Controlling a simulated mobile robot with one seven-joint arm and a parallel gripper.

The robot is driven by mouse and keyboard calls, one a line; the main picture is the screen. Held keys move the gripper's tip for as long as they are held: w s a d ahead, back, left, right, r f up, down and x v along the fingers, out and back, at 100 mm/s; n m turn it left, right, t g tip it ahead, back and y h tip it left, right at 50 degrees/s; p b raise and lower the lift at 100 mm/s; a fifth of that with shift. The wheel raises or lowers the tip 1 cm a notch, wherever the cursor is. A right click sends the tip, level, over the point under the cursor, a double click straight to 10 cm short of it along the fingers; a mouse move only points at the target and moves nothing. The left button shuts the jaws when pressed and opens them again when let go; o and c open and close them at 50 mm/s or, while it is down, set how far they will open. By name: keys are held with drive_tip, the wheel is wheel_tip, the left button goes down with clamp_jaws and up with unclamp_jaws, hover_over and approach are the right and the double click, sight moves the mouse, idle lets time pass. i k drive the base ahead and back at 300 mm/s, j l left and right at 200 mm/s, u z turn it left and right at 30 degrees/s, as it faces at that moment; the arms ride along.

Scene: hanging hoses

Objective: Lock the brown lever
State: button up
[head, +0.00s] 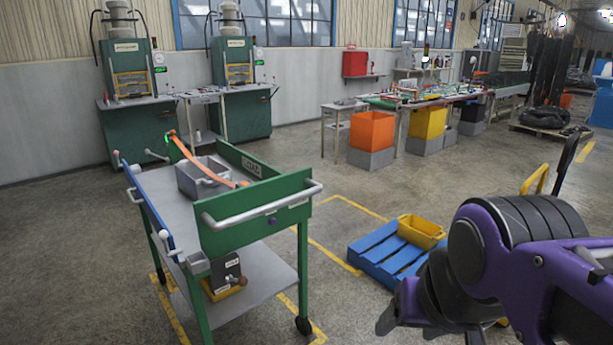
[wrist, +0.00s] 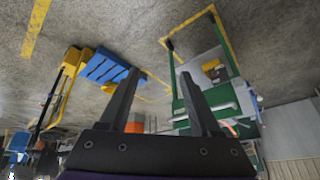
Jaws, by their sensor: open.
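A small dark box with white labels (head: 226,270) and a yellow base sits on the lower shelf of the green cart (head: 255,222). A lever with a small brown knob (head: 243,281) shows at its right front; its exact angle is too small to tell. In the wrist view, which is upside down, the box (wrist: 214,70) shows small inside the cart frame, and the lever cannot be made out. My gripper (wrist: 159,73) is open and empty, with floor between its fingers. It is well apart from the lever, off to the right of the cart in the head view.
The cart's top holds a grey bin (head: 200,178) and an orange hose (head: 195,160). A white handle (head: 262,204) juts from the near end above the lower shelf. A blue pallet (head: 378,254) with a yellow bin (head: 421,230) lies right of the cart; bare floor separates them.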

sight(243, 281)
drive_tip(key=u, duration=0.9)
drive_tip(key=i+u, duration=0.25)
drive_tip(key=i, duration=0.55)
